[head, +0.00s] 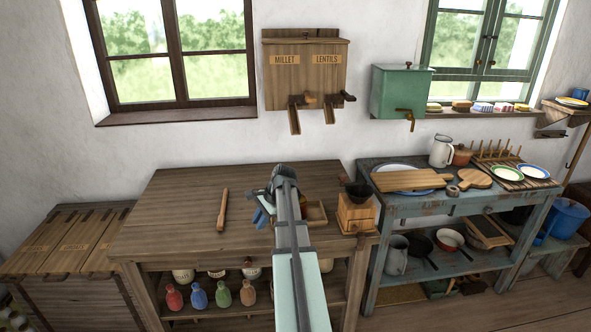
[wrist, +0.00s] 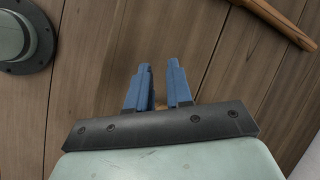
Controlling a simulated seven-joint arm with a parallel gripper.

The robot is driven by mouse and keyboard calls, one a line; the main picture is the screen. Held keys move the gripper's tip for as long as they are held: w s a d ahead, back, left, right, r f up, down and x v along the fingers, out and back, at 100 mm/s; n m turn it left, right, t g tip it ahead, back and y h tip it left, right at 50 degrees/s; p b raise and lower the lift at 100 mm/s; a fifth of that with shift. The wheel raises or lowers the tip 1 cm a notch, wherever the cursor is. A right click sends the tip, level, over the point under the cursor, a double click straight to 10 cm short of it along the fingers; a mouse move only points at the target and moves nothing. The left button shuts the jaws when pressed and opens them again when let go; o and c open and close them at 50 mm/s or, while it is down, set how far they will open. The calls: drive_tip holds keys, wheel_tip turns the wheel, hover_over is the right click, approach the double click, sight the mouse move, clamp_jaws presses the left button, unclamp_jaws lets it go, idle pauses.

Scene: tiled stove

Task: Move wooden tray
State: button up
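A small, shallow wooden tray (head: 317,212) lies on the brown wooden table, just right of my arm in the head view. My arm hides part of its left side. My gripper (head: 260,217) is low over the table, left of the tray, with blue fingers pointing down. In the wrist view, the two fingers of my gripper (wrist: 159,68) stand apart with a narrow gap. The tray cannot be made out in the wrist view.
A wooden rod (head: 223,208) lies left of my gripper; it also shows in the wrist view (wrist: 276,20). A coffee grinder (head: 355,212) stands close right of the tray. The table's left side is clear. A crowded blue-green bench (head: 400,209) stands right.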

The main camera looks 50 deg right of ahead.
drive_tip(key=shift+n+h, duration=0.3)
drive_tip(key=shift+n, duration=0.6)
drive_tip(key=w, duration=0.1)
drive_tip(key=w+d+r, duration=0.1)
drive_tip(key=w, duration=0.1)
drive_tip(key=w+d, duration=0.1)
drive_tip(key=w, duration=0.1)
drive_tip(key=shift+w+d+r, duration=0.15)
drive_tip(key=shift+w+r, duration=0.05)
drive_tip(key=d, duration=0.1)
drive_tip(key=d+r, duration=0.1)
drive_tip(key=d, duration=0.1)
drive_tip(key=shift+w+r+m+g, duration=0.2)
drive_tip(key=shift+w+m+g, duration=0.1)
drive_tip(key=shift+w, duration=0.05)
drive_tip(key=s+d+r+m+g+h, duration=0.1)
drive_tip(key=s+d+r+m, duration=0.1)
drive_tip(key=d, duration=0.5)
drive_tip(key=s+d+r+m+g+h, duration=0.1)
drive_tip(key=s+d+r+m+g, duration=0.1)
drive_tip(key=d+r+m, duration=0.3)
drive_tip(key=s+d+r, duration=0.1)
drive_tip(key=d+r, duration=0.1)
drive_tip(key=d, duration=0.1)
drive_tip(key=shift+s+d+m+g+h, duration=0.15)
drive_tip(key=shift+s+m+g+h, duration=0.15)
drive_tip(key=shift+s, duration=0.05)
drive_tip(key=shift+f, duration=0.15)
wheel_tip(320, 180, down, 14)
drive_tip(key=shift+r, duration=0.2)
